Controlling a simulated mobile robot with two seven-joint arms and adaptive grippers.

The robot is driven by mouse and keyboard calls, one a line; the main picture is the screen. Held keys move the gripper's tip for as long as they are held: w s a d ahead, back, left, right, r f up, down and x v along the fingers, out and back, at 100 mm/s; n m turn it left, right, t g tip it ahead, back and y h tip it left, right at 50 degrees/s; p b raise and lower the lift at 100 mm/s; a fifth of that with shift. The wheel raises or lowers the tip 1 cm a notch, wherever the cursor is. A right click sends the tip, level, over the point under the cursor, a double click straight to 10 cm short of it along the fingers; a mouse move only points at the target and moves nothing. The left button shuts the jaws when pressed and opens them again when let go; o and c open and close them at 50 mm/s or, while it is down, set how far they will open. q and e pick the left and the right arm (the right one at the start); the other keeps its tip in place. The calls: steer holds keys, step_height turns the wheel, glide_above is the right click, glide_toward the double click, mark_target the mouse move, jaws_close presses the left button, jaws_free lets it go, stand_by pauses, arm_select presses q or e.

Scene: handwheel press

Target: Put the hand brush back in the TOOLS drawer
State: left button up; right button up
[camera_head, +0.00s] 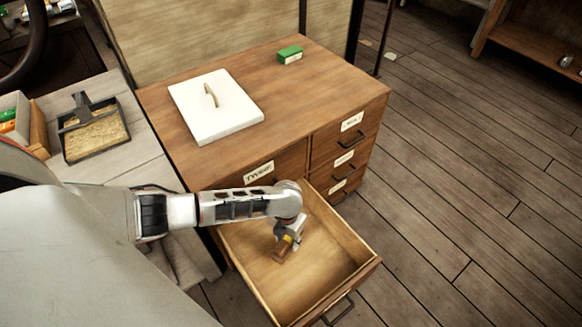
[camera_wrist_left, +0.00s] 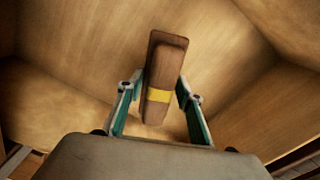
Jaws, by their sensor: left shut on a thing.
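The hand brush (camera_head: 282,252) is brown with a yellow band and is inside the open wooden drawer (camera_head: 353,238) at the front of the cabinet. My left gripper (camera_head: 291,234) reaches down into this drawer and is shut on the brush. In the left wrist view the brush (camera_wrist_left: 165,70) stands between the two fingers of my left gripper (camera_wrist_left: 160,97), above the bare drawer floor (camera_wrist_left: 85,60). I cannot tell whether the brush touches the floor. The drawer's own label is not readable from here. My right gripper is not in view.
The wooden cabinet (camera_head: 325,85) carries a white slab (camera_head: 215,118) and a green box (camera_head: 289,54). Labelled closed drawers (camera_head: 344,158) are at its right. A dustpan-like black tray (camera_head: 95,135) lies on the left bench. Open floor (camera_head: 450,180) lies to the right.

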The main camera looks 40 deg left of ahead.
arm_select(q)
steer(key=f+b, duration=0.1)
steer(key=f, duration=0.3)
steer(key=shift+s+f+b, duration=0.1)
steer(key=shift+s+b, duration=0.1)
steer(key=shift+b, duration=0.2)
steer(key=shift+w+f, duration=0.1)
steer(key=shift+f, duration=0.15)
steer(key=shift+w+r, duration=0.25)
steer(key=shift+r, duration=0.05)
steer(key=shift+c, duration=0.6)
steer(key=shift+s+f, duration=0.1)
steer(key=shift+f, duration=0.2)
steer(key=o, duration=1.2)
steer(key=shift+c, duration=0.2)
steer(key=shift+r, duration=0.1)
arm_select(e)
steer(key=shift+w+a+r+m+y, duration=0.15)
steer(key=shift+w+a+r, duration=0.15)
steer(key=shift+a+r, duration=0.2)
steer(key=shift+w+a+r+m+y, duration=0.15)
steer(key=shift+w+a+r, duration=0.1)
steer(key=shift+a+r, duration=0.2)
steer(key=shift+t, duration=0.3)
